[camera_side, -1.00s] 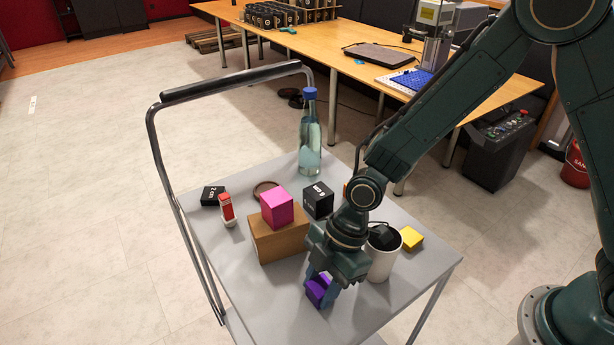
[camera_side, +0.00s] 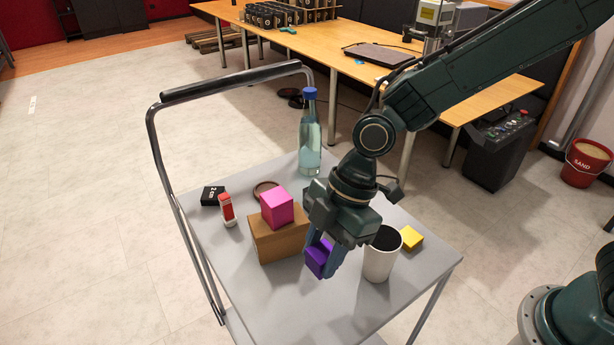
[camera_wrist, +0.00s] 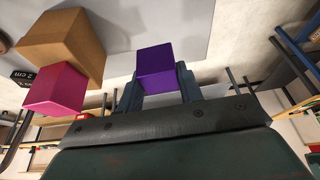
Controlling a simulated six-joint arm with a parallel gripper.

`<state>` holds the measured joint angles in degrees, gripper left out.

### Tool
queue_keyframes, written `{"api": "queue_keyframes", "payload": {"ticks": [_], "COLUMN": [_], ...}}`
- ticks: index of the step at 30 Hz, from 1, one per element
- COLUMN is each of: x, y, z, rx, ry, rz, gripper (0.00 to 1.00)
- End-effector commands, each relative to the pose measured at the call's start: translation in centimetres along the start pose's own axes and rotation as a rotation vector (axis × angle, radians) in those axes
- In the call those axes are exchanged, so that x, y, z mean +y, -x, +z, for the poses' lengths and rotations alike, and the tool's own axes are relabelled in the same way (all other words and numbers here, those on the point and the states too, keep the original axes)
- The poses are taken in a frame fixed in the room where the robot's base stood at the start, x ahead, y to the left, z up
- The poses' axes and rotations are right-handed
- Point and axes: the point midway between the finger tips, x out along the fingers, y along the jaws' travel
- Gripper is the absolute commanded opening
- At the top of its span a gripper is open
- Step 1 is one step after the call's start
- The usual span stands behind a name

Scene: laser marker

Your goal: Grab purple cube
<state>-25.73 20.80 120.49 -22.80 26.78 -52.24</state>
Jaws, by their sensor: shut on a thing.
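The purple cube (camera_side: 319,258) is between the fingers of my gripper (camera_side: 327,262). My gripper is shut on it and holds it above the grey cart top. In the wrist view the purple cube (camera_wrist: 156,65) sits between the two fingertips of my gripper (camera_wrist: 157,82), with one finger on each side. In the side view the near finger hides part of the cube.
On the cart (camera_side: 315,312), a pink cube (camera_side: 277,207) rests on a brown box (camera_side: 278,241) left of my gripper. A white cup (camera_side: 380,257) and a yellow cube (camera_side: 411,238) stand to the right. A bottle (camera_side: 310,140) stands behind. The cart's front is clear.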

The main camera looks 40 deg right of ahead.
Motion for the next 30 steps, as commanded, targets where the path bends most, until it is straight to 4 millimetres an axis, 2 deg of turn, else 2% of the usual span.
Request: {"api": "queue_keyframes", "payload": {"ticks": [1,6,12,19,30], "x": [0.1,0.1,0.1,0.0,0.0], "y": [1.3,4.7,7.7,9.4,9.7], "z": [-0.6,-2.0,-3.2,-3.9,-4.0], "rx": [0.004,0.004,0.003,0.002,0.001], "ry": [0.002,0.002,0.002,0.001,0.000], "rz": [0.006,0.007,0.004,0.002,0.000], "gripper": [0.09,0.09,0.09,0.09,0.09]}}
